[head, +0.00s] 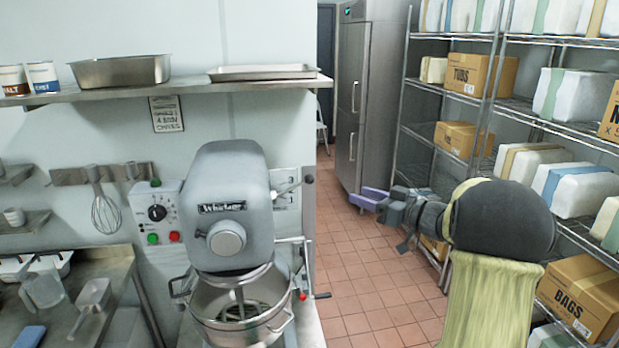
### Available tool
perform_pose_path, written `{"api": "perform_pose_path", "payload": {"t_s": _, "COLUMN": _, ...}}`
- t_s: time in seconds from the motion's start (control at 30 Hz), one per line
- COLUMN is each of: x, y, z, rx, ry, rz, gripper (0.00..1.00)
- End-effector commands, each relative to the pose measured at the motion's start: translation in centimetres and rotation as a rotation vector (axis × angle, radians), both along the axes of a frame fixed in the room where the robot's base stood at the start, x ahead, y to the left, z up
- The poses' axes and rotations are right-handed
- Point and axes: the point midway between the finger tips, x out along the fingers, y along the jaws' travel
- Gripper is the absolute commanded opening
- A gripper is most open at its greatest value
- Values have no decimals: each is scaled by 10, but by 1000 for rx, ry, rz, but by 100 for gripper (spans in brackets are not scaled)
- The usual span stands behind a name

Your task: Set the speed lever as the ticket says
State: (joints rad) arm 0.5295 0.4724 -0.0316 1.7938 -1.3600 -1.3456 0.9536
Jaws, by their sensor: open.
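The grey stand mixer (228,200) stands in the middle of the head view, with a steel bowl (243,312) below its head. A short lever (288,189) sticks out from the right side of the mixer head, tilted up to the right; I take it for the speed lever. A pale printed paper (285,203) is on the wall behind it, partly hidden; I cannot read it. My gripper (372,198), with purple fingers, is open and empty, to the right of the mixer, over the aisle and well apart from the lever.
A red-knobbed handle (303,295) is beside the bowl. A control box (158,214) with dial and buttons is left of the mixer. A small sign (166,114) hangs under the shelf (190,89). Wire racks (440,90) with boxes stand right; the tiled aisle (350,270) is clear.

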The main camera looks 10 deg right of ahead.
Motion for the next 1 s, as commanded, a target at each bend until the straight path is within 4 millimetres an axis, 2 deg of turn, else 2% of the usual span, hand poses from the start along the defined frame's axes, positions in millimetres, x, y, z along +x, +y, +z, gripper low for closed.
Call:
{"api": "perform_pose_path", "payload": {"t_s": 0.27, "x": 22, "y": 20, "z": 2, "rx": 0, "ry": 1, "rz": 3, "gripper": 46}}
{"api": "perform_pose_path", "payload": {"t_s": 1.0, "x": 120, "y": 102, "z": 3, "rx": 0, "ry": 0, "rz": 1, "gripper": 46}}
